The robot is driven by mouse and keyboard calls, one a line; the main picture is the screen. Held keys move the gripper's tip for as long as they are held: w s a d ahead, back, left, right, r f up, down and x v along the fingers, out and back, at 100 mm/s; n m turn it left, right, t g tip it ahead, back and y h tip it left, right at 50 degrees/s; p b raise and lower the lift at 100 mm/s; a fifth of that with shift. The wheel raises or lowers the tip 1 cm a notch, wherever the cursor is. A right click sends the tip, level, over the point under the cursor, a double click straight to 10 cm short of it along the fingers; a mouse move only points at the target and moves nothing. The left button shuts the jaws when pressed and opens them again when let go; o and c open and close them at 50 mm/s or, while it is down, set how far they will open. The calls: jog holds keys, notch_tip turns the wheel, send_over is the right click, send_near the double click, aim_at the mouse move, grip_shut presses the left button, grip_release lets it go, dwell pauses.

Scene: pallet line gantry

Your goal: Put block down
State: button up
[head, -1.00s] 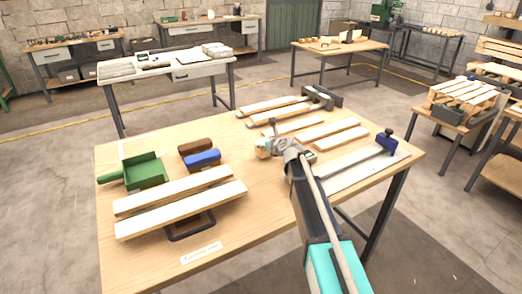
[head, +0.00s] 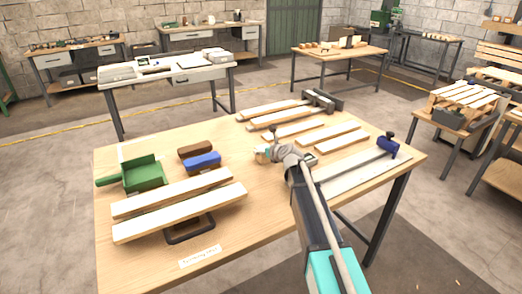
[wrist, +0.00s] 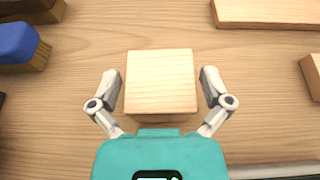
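The block (wrist: 160,84) is a pale wooden cube in the middle of the wrist view, above or on the wooden tabletop; its contact with the table is hidden. My gripper (wrist: 161,76) has one finger on each side of the block. A narrow strip of tabletop shows between each finger and the block, so the fingers look open and apart from it. In the head view my gripper (head: 266,152) is low over the middle of the workbench (head: 125,240), and the block is small and mostly covered there.
A blue brush (head: 203,160) and a brown brush (head: 195,149) lie left of my gripper, beside a green dustpan (head: 146,173). Two pale boards (head: 180,212) lie at the front left. More boards (head: 340,139) and a blue-ended clamp (head: 387,146) lie to the right.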

jog(key=shift+r, duration=0.15)
jog(key=shift+s+d+r+p, duration=0.15)
jog(key=shift+s+p, duration=0.1)
jog(key=shift+p, duration=0.05)
jog(key=p+v, duration=0.4)
jog(key=v, duration=0.7)
jog(key=shift+s+d, duration=0.1)
jog(key=shift+d, duration=0.05)
dwell(0.4)
